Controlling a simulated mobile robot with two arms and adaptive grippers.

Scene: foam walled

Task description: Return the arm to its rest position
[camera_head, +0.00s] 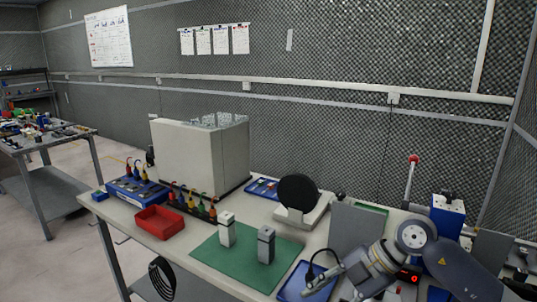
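My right arm comes in from the lower right over the front of the workbench (190,255). Its gripper (322,281) points left, over or beside a blue tray (290,292); I cannot tell whether it touches the tray. The fingers are small and dark, so whether they are open or shut is unclear. No held object can be made out. My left arm and gripper are not in view.
A green mat (247,262) carries a white block (227,230) and a grey block (266,245). A red bin (160,222), a large beige box (190,155), a black disc on a stand (298,191) and a grey panel (352,228) stand around it.

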